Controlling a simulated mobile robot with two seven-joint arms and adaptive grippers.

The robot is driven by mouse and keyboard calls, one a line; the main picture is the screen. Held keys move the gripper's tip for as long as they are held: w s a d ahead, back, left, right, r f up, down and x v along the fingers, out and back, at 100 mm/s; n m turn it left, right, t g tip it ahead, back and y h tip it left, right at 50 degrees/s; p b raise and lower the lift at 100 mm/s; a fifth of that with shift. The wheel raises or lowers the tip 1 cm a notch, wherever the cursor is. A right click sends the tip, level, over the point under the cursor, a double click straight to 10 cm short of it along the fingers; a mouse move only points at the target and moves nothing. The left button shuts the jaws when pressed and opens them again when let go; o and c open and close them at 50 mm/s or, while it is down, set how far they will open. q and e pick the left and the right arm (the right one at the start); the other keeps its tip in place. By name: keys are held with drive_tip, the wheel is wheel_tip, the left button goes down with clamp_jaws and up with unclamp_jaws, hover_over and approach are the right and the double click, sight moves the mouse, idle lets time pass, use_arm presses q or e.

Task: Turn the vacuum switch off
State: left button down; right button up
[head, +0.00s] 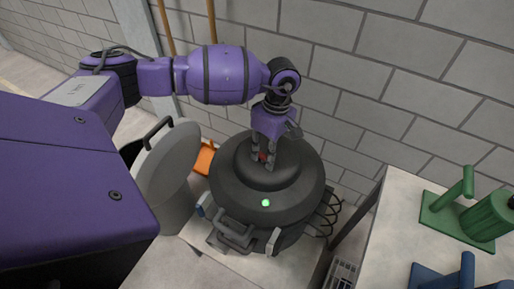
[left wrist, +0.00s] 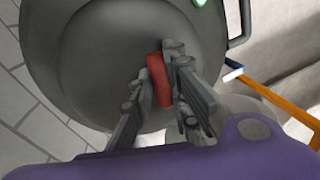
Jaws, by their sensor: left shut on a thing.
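The vacuum (head: 225,185) is a dark grey round drum with a domed lid, standing by the wall. My right gripper is not in view.
A pale table (head: 395,235) on the right holds green and blue tools (head: 485,215). Black hoses or cables (head: 328,212) curl beside the vacuum. A block wall (head: 330,75) stands close behind.

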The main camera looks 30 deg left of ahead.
use_arm(q)
drive_tip(key=shift+w+a+r+n, duration=0.15)
drive_tip(key=shift+w+n, duration=0.1)
drive_tip(key=shift+n, duration=0.75)
drive_tip(key=c, duration=1.7)
unclamp_jaws()
drive_tip(key=r, duration=0.4)
drive_tip(key=w+r, duration=0.1)
drive_tip(key=r, duration=0.3)
drive_tip(key=w+r, duration=0.1)
drive_tip(key=r, duration=0.2)
drive_tip(key=shift+w+r, duration=0.15)
drive_tip(key=shift+r, duration=0.25)
